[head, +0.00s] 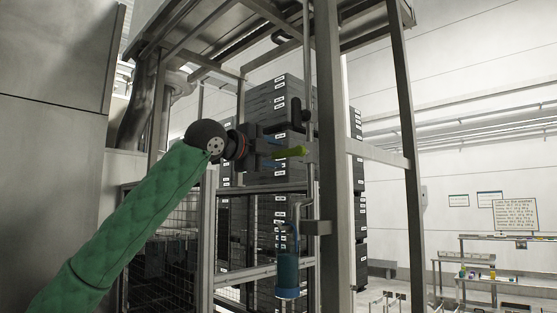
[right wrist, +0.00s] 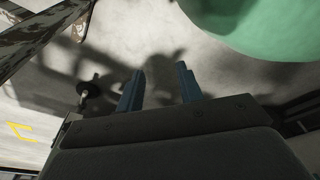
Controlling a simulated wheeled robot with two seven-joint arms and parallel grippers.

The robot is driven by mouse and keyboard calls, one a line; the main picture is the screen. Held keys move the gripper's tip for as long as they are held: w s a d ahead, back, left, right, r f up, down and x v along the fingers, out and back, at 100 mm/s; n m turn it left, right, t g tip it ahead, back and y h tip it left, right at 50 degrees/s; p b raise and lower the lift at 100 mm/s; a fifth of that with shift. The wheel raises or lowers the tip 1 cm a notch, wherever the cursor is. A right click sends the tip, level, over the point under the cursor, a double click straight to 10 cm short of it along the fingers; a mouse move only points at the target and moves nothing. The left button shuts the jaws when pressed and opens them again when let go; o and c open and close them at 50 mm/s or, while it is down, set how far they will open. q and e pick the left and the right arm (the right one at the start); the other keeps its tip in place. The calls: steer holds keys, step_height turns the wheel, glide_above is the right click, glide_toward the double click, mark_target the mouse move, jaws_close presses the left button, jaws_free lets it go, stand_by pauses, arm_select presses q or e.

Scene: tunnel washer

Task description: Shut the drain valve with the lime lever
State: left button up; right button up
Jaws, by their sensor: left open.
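The valve body behind the lever is hard to make out. In the right wrist view my right gripper (right wrist: 159,88) is open and empty, its two blue fingers apart above a grey floor.
A thick metal post (head: 333,160) stands just right of the lever. A black part (head: 297,115) sits above it, and a blue cylinder (head: 287,272) hangs below. Stacked dark crates (head: 262,105) stand behind. A wire mesh panel (head: 170,250) is low left. Shelves (head: 495,275) stand far right.

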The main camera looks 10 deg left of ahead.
mark_target(277, 155)
arm_select(q)
steer(key=b+v, duration=0.1)
steer(key=v, duration=0.3)
steer(key=shift+f, duration=0.15)
steer(key=shift+s+a+b, duration=0.4)
steer(key=shift+s+b, duration=0.1)
steer(key=shift+s, duration=0.05)
arm_select(e)
steer(key=shift+w+a+r, duration=0.25)
steer(key=shift+w+r, duration=0.2)
steer(key=shift+w, duration=0.2)
steer(key=shift+w+a+r, duration=0.3)
steer(key=shift+w+r, duration=0.1)
steer(key=shift+w, duration=0.2)
steer(key=shift+w+a+r, duration=0.25)
steer(key=shift+w+r, duration=0.2)
steer(key=shift+w, duration=0.2)
steer(key=shift+d, duration=0.15)
